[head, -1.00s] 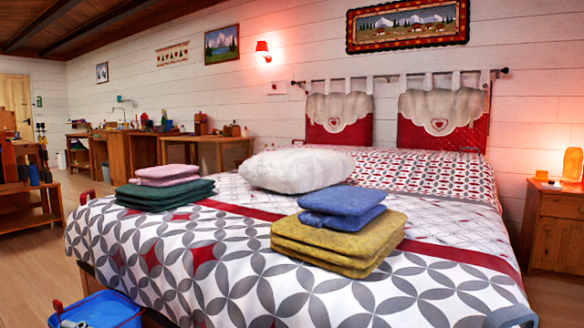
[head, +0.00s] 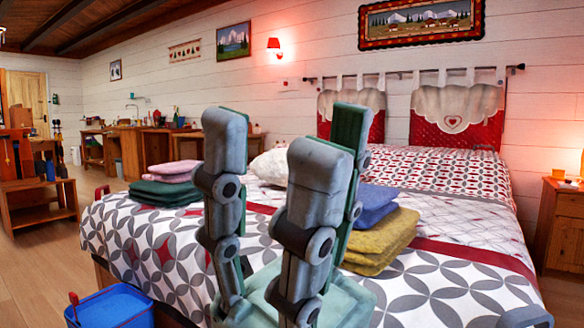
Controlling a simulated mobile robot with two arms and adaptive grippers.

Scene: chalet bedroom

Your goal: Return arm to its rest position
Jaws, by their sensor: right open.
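My right gripper (head: 278,145) rises large in the middle of the head view, close to the camera. Its grey jointed fingers with green pads point upward and stand apart, with nothing between them. It shows in front of the bed (head: 150,232) and hides part of the bedspread, part of the white pillow (head: 268,167) and part of the folded cloths. I cannot tell how far it is from the bed. My left gripper is not in view.
Pink folded cloths (head: 172,172) lie on green ones (head: 165,193) on the bed's left. Blue ones (head: 376,198) lie on yellow ones (head: 385,243) at right. A blue bin (head: 112,307) stands at front left. A nightstand (head: 562,225) is at right. Open floor shows left.

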